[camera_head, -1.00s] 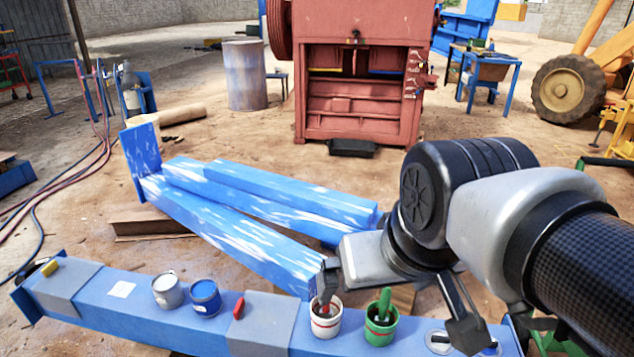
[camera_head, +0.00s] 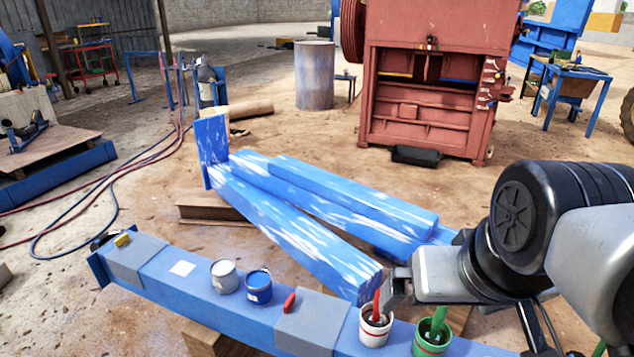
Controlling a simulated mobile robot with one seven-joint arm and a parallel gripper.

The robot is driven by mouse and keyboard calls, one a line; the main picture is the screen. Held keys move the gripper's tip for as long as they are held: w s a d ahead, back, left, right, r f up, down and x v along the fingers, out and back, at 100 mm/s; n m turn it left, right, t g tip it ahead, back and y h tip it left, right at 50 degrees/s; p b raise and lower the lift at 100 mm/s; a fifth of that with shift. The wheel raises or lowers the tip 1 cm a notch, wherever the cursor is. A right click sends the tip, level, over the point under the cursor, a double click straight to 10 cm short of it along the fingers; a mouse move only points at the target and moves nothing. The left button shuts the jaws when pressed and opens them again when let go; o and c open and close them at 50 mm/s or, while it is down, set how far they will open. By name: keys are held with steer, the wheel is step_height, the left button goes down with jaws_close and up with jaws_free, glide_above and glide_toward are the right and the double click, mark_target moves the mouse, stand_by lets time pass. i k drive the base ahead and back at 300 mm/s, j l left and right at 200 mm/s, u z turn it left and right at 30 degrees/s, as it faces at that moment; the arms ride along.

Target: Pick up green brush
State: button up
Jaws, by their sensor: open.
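The green brush (camera_head: 438,320) stands handle up in a green-and-white paint pot (camera_head: 430,345) on the blue beam at the lower right. A red brush (camera_head: 376,304) stands in a white pot (camera_head: 374,328) just left of it. My gripper (camera_head: 462,325) is open and empty, with its fingers wide apart. Its left finger is near the top of the red brush; whether they touch I cannot tell. The green brush appears between the fingers in the picture, below the palm.
The blue beam (camera_head: 205,290) runs across the front, with a grey paint can (camera_head: 223,278), a blue can (camera_head: 258,290) and a red-handled tool (camera_head: 289,303). Blue-and-white beams (camera_head: 300,230) lie behind. The red jaw crusher (camera_head: 425,110) stands at the back. Hoses cross the left floor.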

mark_target(432, 338)
steer(key=k, duration=0.25)
steer(key=i+z, duration=0.15)
steer(key=z, duration=0.25)
steer(key=j+z, duration=0.3)
steer(key=i+j+z, duration=0.1)
steer(key=j+z, duration=0.25)
steer(key=j, duration=0.15)
steer(key=k+j+z, duration=0.25)
steer(key=j+z, duration=0.2)
steer(key=k+j+z, duration=0.25)
steer(key=j+z, duration=0.15)
steer(key=k+j+z, duration=0.25)
steer(key=z, duration=0.2)
steer(key=k, duration=0.1)
